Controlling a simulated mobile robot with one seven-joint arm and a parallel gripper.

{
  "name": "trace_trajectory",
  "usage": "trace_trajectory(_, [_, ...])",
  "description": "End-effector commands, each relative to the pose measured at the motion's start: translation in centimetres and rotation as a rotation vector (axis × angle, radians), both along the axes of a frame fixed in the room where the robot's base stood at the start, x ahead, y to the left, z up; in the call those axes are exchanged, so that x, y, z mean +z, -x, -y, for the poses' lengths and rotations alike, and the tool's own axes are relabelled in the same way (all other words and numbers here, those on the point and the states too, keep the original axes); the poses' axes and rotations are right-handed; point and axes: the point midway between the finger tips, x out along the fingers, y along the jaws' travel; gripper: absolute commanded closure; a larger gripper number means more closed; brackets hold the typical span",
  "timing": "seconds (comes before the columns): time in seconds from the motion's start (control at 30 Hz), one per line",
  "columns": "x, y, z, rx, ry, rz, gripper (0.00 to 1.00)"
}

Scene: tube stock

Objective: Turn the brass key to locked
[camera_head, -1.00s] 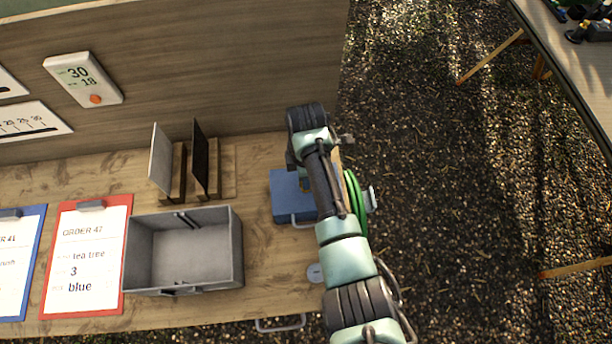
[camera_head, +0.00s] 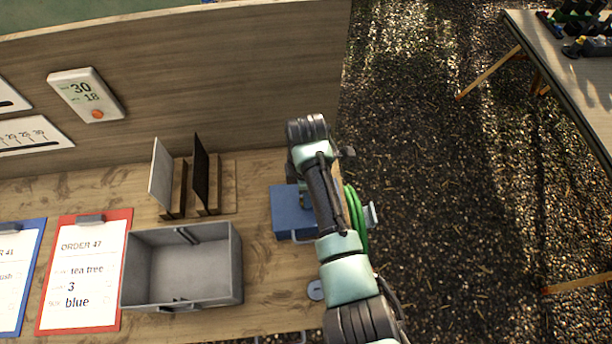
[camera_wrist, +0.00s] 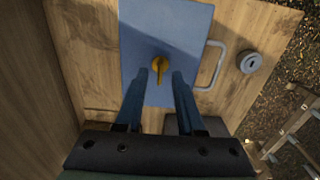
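The brass key (camera_wrist: 160,66) stands out from the blue box (camera_wrist: 186,18) in the wrist view, near the middle of the box's face. In the head view the blue box (camera_head: 286,212) sits at the right end of the bench, and my arm covers most of the key. My gripper (camera_wrist: 160,76) is open, with one finger on each side of the key. A gap shows between the key and each finger. I cannot tell how deep the fingers reach along the key.
A silver handle (camera_wrist: 210,66) and a round metal lock (camera_wrist: 249,62) lie right of the box. A grey bin (camera_head: 182,266), upright dividers (camera_head: 207,172) and clipboards (camera_head: 84,272) stand left on the bench. A green coil (camera_head: 356,218) hangs at the bench's right edge.

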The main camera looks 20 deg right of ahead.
Motion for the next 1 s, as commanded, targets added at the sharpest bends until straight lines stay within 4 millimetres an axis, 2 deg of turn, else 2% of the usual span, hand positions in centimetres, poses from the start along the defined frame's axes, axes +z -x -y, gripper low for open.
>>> trace_trajectory(0.5, [10.3, -0.1, 0.0, 0.001, 0.001, 0.005, 0.62])
trace_trajectory(0.7, [11.6, 0.0, 0.0, 0.000, 0.001, 0.002, 0.62])
trace_trajectory(1.0, [11.7, 0.0, 0.0, 0.000, 0.000, 0.001, 0.62])
